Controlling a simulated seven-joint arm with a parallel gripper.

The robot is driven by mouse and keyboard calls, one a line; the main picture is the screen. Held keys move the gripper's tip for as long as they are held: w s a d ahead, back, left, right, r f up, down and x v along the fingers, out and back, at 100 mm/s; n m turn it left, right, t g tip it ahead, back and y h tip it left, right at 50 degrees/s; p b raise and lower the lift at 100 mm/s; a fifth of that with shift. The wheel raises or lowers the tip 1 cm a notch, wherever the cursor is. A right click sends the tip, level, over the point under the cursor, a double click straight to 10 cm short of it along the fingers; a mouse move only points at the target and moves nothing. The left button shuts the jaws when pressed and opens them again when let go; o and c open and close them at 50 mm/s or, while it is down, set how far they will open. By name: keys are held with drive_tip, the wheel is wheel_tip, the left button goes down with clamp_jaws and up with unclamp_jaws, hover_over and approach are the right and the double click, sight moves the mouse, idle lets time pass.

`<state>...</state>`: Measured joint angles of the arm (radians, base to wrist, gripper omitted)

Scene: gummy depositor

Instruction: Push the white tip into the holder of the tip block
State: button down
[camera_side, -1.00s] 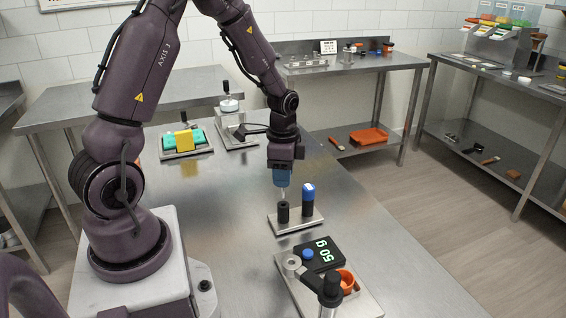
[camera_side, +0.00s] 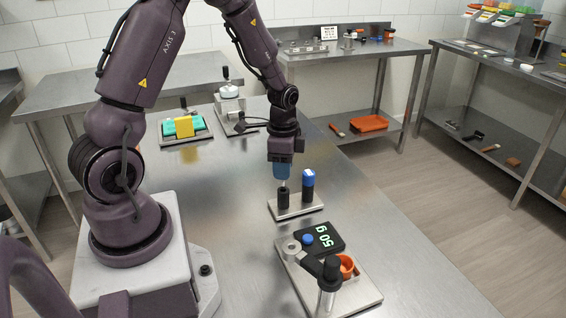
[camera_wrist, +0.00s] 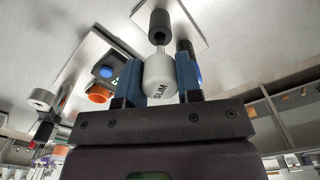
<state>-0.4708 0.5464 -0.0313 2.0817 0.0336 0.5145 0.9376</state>
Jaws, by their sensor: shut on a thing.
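My gripper (camera_side: 282,172) is shut on the white tip (camera_wrist: 160,80), a rounded bulb marked "SLIM" with a narrow stem, held between blue finger pads. In the side view, the gripper is directly above the black holder (camera_side: 283,198) of the tip block (camera_side: 297,212), a metal plate. The stem points down at the holder's top. In the wrist view, the stem meets the end of the holder (camera_wrist: 158,25); how far it is inside I cannot tell. A blue-topped tip (camera_side: 308,177) stands upright in the block's other black holder, just right of the gripper.
A tray with teal and yellow pieces (camera_side: 184,128) lies farther back. The table left of the tip block is clear.

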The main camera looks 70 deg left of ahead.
sight(283, 190)
drive_tip(key=shift+f, duration=2.2)
drive_tip(key=c, duration=0.7)
unclamp_jaws()
wheel_tip(283, 190, up, 13)
